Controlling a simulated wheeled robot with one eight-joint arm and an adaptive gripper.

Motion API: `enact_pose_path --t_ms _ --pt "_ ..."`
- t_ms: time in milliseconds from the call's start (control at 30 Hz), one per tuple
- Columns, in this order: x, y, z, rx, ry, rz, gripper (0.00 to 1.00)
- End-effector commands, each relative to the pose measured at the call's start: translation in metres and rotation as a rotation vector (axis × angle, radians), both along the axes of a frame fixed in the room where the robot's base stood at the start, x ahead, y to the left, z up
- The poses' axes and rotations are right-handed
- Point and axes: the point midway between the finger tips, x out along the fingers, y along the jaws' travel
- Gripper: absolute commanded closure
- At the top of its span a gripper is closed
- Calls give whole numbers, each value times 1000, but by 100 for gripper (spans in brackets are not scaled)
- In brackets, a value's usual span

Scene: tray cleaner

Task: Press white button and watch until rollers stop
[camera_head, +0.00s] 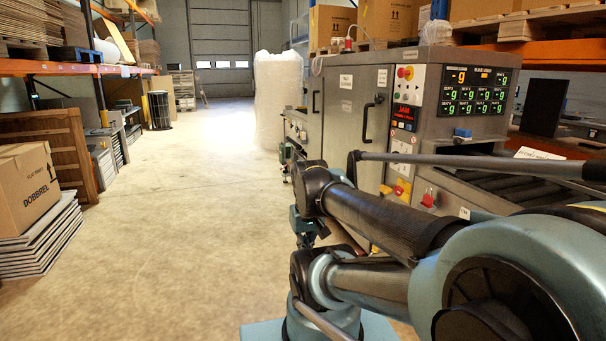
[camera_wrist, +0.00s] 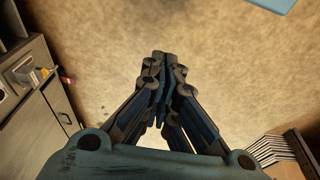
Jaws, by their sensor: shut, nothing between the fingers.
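The tray cleaner (camera_head: 345,97) is a grey metal machine right of centre in the head view. Its upright control panel (camera_head: 405,112) carries red and yellow buttons, a small red display and pale plates. I cannot single out the white button at this size. Dark rollers (camera_head: 500,182) show at the machine's right end, partly behind my arm; I cannot tell whether they turn. My gripper (camera_wrist: 165,62) is shut and empty in the wrist view, pointing over bare floor, apart from the machine. In the head view my arm hides part of the machine's lower front.
A screen with green digits (camera_head: 474,91) sits right of the panel. A cardboard box (camera_head: 27,187) on stacked panels stands at the left, near shelving. A wrapped pallet (camera_head: 278,100) stands behind the machine. The floor aisle (camera_head: 190,210) is clear. A grey cabinet (camera_wrist: 38,130) is left in the wrist view.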

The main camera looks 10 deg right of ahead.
Motion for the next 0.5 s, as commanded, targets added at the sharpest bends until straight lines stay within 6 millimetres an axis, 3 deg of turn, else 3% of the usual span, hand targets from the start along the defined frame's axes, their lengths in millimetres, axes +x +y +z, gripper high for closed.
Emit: enact_pose_path --t_ms 167,500 --pt "42 -20 37 -47 -64 7 100" --pt "171 -104 148 -247 -251 59 100"
